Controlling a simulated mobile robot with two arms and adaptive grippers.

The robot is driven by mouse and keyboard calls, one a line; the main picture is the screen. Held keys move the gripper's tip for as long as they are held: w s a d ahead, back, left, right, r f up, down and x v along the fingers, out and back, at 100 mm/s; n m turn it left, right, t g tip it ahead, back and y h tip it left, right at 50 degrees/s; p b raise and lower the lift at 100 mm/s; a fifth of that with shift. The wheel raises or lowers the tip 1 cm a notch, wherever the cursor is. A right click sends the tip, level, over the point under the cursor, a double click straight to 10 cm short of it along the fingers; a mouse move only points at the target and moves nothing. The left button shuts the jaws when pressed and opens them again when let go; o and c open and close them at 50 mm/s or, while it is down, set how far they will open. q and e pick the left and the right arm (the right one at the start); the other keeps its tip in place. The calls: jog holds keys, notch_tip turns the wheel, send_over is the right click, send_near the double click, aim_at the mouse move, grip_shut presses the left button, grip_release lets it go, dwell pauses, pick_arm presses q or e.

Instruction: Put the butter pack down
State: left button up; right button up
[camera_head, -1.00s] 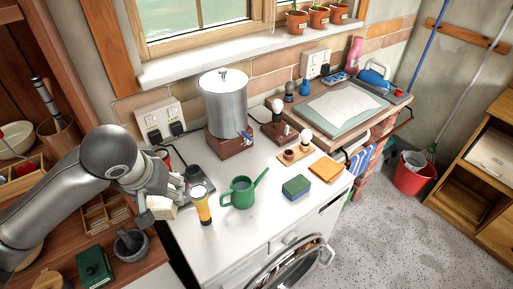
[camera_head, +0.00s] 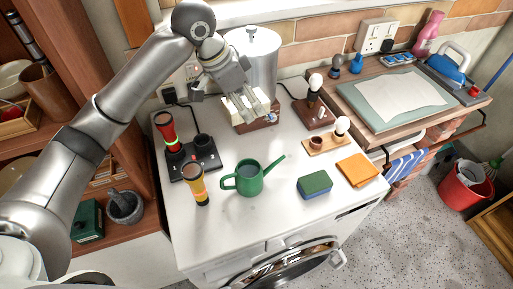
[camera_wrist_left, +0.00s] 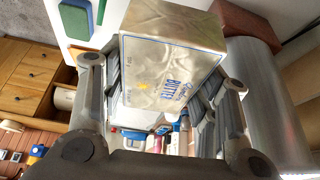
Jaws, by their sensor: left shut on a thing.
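The butter pack (camera_wrist_left: 170,75) is a cream-and-gold wrapped block with blue "BUTTER" lettering, large in the left wrist view. My left gripper (camera_wrist_left: 165,110) is shut on it, with a finger at each side. In the head view, the left gripper (camera_head: 240,106) is in front of the metal urn (camera_head: 254,58), by its brown base (camera_head: 256,122). There only cream parts of the pack (camera_head: 262,97) show around the fingers. I cannot tell the gap between the pack and the surface below. My right gripper is not in view.
On the white worktop (camera_head: 225,222) stand a green watering can (camera_head: 250,178), a yellow torch (camera_head: 196,185), a red torch (camera_head: 167,130) in a dark stand, a green-blue sponge (camera_head: 314,185) and an orange cloth (camera_head: 357,170). Bulbs on wooden bases are right of the urn.

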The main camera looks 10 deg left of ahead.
pick_arm(q)
jog(key=shift+w+d+m, duration=0.35)
jog(key=shift+w+m, duration=0.15)
jog(key=shift+w, duration=0.05)
jog(key=shift+f, duration=0.35)
jog(key=p, duration=0.1)
send_over(255, 153)
jog(key=s+a, duration=0.1)
notch_tip(255, 153, down, 13)
jog(key=shift+r, duration=0.2)
jog(key=shift+f+p, duration=0.3)
jog(key=shift+f, duration=2)
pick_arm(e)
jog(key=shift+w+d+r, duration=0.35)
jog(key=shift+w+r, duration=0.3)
pick_arm(q)
jog(key=shift+g, duration=0.3)
jog(key=o, duration=1.2)
jog(key=shift+f, duration=0.15)
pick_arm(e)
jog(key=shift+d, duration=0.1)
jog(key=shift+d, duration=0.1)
